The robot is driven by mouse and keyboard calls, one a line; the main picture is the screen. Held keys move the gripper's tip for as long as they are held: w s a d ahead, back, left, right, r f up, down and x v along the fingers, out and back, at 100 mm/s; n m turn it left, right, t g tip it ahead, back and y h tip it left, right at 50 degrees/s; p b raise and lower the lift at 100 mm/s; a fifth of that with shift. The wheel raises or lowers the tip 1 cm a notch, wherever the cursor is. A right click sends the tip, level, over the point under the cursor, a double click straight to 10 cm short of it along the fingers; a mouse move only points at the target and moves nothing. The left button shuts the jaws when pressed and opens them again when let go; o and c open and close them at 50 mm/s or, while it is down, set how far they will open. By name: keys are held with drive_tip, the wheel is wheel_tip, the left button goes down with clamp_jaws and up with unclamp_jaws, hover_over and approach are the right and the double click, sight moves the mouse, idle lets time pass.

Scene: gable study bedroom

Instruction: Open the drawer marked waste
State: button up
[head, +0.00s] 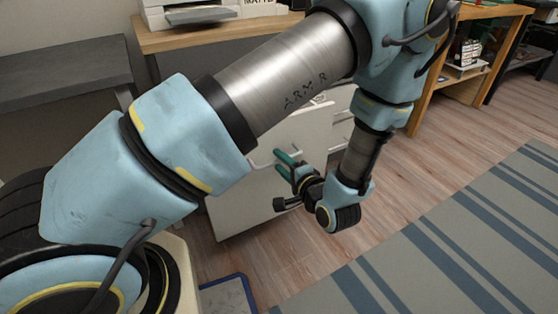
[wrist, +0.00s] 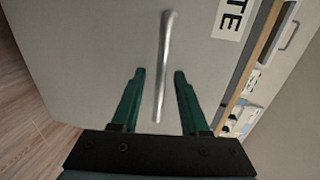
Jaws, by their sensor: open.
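The drawer front with a label ending in "TE" (wrist: 230,18) fills most of the wrist view; the rest of the label is cut off. Its metal bar handle (wrist: 164,65) runs between the two green fingers of my gripper (wrist: 159,75). The fingers are open, with a gap on each side of the bar. Beyond the front's right edge, a strip of the drawer's inside with small items (wrist: 240,118) shows, so the drawer appears to stand partly out. In the head view, my gripper (head: 282,162) is at the pale cabinet front (head: 240,205); my arm hides much of it.
Another drawer front with its own handle (wrist: 289,35) shows at the right of the wrist view. A wooden desk (head: 190,36) carries a printer (head: 195,10). A striped rug (head: 440,240) lies at right on open wooden floor. A dark bench (head: 60,75) is at left.

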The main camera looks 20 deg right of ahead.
drive_tip(key=p+v, duration=0.1)
drive_tip(key=v, duration=0.8)
drive_tip(key=shift+s, duration=0.35)
